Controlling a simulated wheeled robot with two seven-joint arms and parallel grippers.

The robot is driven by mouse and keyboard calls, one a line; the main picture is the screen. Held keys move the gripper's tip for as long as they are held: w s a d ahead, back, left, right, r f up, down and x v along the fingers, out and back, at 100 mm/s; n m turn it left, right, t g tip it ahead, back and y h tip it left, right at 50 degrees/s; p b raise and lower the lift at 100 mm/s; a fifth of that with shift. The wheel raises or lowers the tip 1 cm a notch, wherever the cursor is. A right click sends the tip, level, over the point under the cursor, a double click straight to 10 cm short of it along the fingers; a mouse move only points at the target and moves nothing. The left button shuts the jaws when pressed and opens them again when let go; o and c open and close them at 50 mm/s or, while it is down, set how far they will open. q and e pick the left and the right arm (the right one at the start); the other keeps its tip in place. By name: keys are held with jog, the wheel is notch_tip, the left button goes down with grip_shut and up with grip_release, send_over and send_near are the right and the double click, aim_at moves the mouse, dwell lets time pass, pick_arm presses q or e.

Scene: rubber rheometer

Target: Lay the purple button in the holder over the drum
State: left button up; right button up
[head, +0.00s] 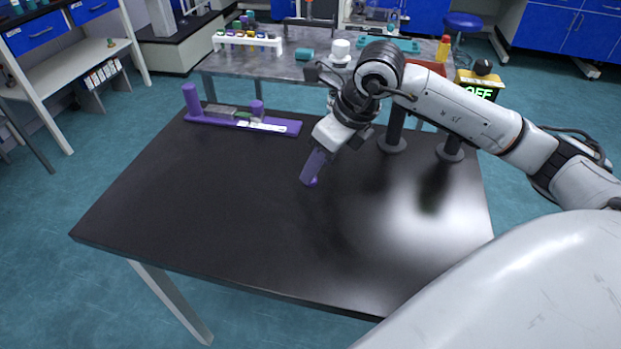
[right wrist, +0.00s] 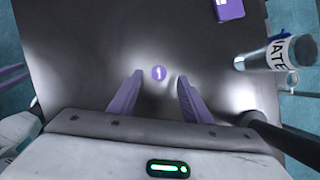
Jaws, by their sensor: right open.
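The purple button (right wrist: 159,72) is a small round disc with a white mark. In the right wrist view it lies on the black tabletop between and slightly beyond my right gripper's fingertips (right wrist: 158,80), with gaps on both sides. In the head view the button (head: 313,182) shows just at the tips of my right gripper (head: 312,179), whose purple fingers point down at the table. That gripper is open and empty. I cannot make out the drum or its holder clearly; my right arm covers part of the table's far right. My left gripper is not in view.
A purple base with upright posts (head: 279,125) lies at the black table's (head: 190,200) far left. Dark stands (head: 392,143) and a yellow box reading OFF (head: 480,82) are at the far right. A clear cylinder (right wrist: 262,58) shows at the wrist view's right. The table's front is clear.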

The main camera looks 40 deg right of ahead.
aim_at(315, 181)
jog(key=x, duration=0.3)
jog(key=shift+f, duration=0.15)
jog(key=shift+c, duration=0.4)
grip_shut()
